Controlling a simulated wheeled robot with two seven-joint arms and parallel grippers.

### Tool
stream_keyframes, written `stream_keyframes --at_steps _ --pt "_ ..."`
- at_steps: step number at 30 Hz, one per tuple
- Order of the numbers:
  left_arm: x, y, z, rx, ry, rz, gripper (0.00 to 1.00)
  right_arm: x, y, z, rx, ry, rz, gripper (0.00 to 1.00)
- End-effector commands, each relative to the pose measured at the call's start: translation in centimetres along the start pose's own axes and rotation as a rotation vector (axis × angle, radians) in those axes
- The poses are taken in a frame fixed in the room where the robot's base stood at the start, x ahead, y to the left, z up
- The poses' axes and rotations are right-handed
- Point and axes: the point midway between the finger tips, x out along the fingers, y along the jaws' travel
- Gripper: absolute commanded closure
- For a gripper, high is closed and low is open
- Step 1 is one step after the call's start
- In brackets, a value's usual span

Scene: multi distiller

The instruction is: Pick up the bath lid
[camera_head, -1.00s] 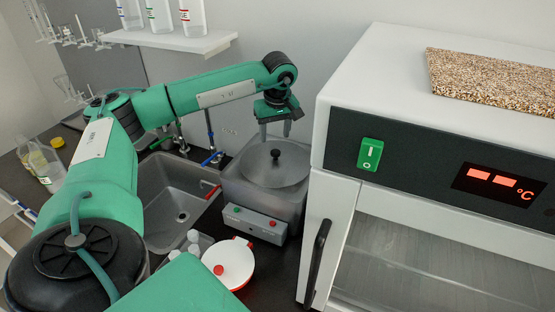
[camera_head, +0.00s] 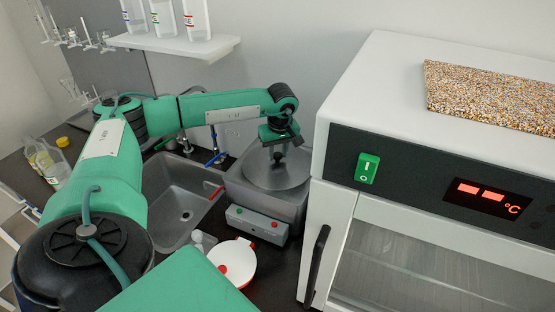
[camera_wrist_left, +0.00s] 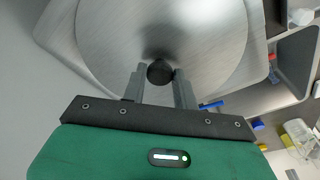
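The bath lid (camera_head: 270,175) is a round grey metal disc with a black knob (camera_head: 278,156) at its centre. It lies on the grey square bath (camera_head: 238,187) beside the sink. The lid also fills the upper part of the left wrist view (camera_wrist_left: 205,35). My left gripper (camera_wrist_left: 160,73) is over the lid with its two fingers on either side of the knob (camera_wrist_left: 159,74). The fingers look open, with small gaps beside the knob. In the head view the left gripper (camera_head: 280,150) partly hides the knob. My right gripper is not in view.
A white oven (camera_head: 340,210) stands close to the right of the bath. The sink (camera_head: 180,200) is on the left, with taps behind it. A control box (camera_head: 255,222) and a white round device (camera_head: 236,262) are in front. A bottle shelf (camera_head: 180,42) hangs above.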

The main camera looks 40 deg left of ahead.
Motion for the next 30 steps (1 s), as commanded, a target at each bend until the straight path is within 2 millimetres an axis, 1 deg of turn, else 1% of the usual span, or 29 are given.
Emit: stream_keyframes --at_steps 1,3,4,15,20,23,26,29,30 --pt "0.0 0.0 0.0 0.000 0.000 0.000 0.81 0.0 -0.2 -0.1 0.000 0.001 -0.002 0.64" --pt "0.0 0.0 0.0 0.000 0.000 0.000 0.95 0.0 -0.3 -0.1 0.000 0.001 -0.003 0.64" --pt "0.0 0.0 0.0 0.000 0.000 0.000 1.00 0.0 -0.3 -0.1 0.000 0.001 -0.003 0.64" --pt "-0.2 0.0 0.0 0.000 0.000 0.001 1.00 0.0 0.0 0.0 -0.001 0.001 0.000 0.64" --pt "-1.1 0.1 -0.2 -0.001 0.001 0.004 1.00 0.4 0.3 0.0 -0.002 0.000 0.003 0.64" --pt "-2.2 0.1 -0.4 -0.001 0.002 0.005 1.00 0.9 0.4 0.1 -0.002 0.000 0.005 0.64" --pt "-4.2 0.2 -0.7 -0.001 0.003 0.007 1.00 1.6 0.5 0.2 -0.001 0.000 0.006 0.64" --pt "-6.7 0.2 -1.0 0.000 0.003 0.008 1.00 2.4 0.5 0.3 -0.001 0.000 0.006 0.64" --pt "-7.9 0.2 -1.2 -0.001 0.003 0.008 1.00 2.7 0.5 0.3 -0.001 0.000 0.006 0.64"
